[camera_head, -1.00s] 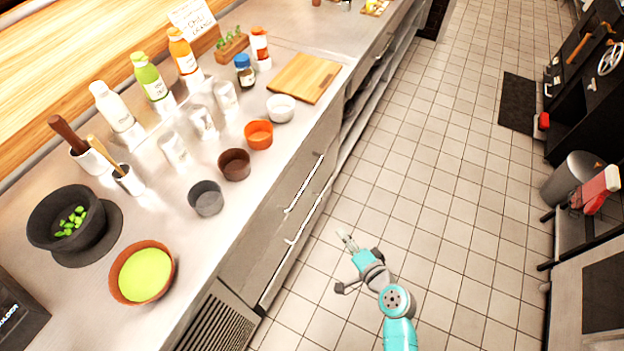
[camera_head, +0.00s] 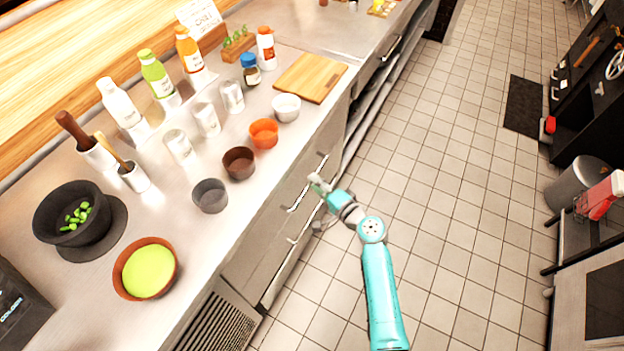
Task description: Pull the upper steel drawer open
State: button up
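The upper steel drawer (camera_head: 270,228) is in the counter front, left of centre, and looks closed. Its bright bar handle (camera_head: 298,198) runs along its front. A second handle (camera_head: 301,234) sits below on the lower drawer (camera_head: 284,262). My gripper (camera_head: 314,180) is at the far end of the upper handle, close to the drawer front. It is small in the view, and I cannot tell whether its fingers are open, or whether they touch the handle.
Bowls and cups stand along the counter edge above the drawers, among them a brown bowl (camera_head: 239,163) and an orange bowl (camera_head: 264,133). A cutting board (camera_head: 310,77) lies farther back. The tiled floor (camera_head: 440,215) in front is clear.

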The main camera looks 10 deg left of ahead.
jog(key=shift+x, duration=1.35)
grip_shut()
